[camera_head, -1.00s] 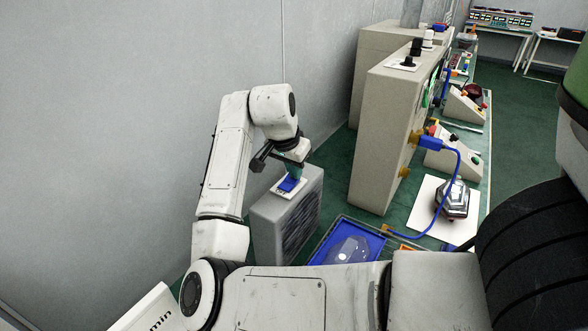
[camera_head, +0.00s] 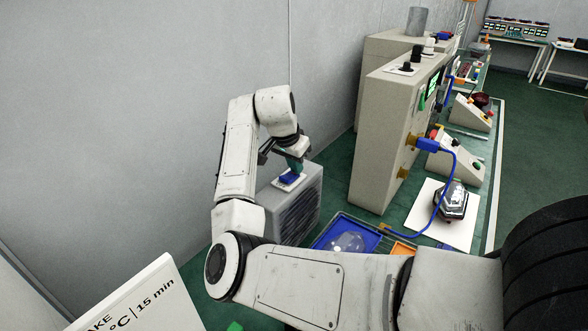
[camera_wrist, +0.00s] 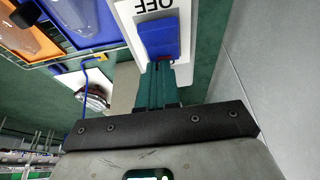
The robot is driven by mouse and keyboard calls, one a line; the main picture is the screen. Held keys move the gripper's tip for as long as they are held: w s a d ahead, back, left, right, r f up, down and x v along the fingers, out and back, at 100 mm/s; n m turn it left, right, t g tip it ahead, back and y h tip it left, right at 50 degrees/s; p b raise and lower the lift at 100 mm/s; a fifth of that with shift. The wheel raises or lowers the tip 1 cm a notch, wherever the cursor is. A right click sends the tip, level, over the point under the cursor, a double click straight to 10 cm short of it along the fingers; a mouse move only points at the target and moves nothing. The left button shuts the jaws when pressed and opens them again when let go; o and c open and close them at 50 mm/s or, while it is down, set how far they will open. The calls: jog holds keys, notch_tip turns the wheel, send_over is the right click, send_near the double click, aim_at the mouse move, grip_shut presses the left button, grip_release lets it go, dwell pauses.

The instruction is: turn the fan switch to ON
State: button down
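The fan switch is a blue rocker (camera_head: 289,178) on a white plate on top of the grey fan box (camera_head: 292,208). In the wrist view the blue rocker (camera_wrist: 158,38) sits on its white plate, with the word OFF upside down at the plate's far end. My gripper (camera_head: 297,167) points down at the switch. Its teal fingers (camera_wrist: 160,70) lie close together with nothing seen between them. Their tips are at the rocker's end away from the OFF label. Whether they touch it, and any label beneath them, I cannot tell.
A blue tray (camera_head: 368,232) with a clear lamp cover is right of the fan. A tall beige cabinet (camera_head: 378,140) with a blue cable stands behind it. A lamp (camera_head: 453,203) lies on a white sheet. The grey wall (camera_head: 140,110) is close on the left.

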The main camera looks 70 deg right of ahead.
jog(key=shift+s+d+f, duration=0.15)
jog(key=shift+s+f, duration=0.15)
jog(key=shift+f, duration=0.15)
jog(key=shift+d+f+p, duration=0.2)
jog(key=shift+f+p, duration=0.1)
jog(key=shift+f, duration=0.15)
jog(key=shift+s, duration=0.1)
jog(key=shift+a+r, duration=0.1)
jog(key=shift+a, duration=0.15)
jog(key=shift+a+r+p, duration=0.1)
jog(key=shift+a+p, duration=0.15)
jog(key=shift+p, duration=0.15)
jog(key=shift+w+r+p, duration=0.25)
jog(key=shift+r+p, duration=0.25)
jog(key=shift+r, duration=0.05)
notch_tip(320, 180, up, 14)
jog(key=d, duration=0.1)
jog(key=shift+d, duration=0.4)
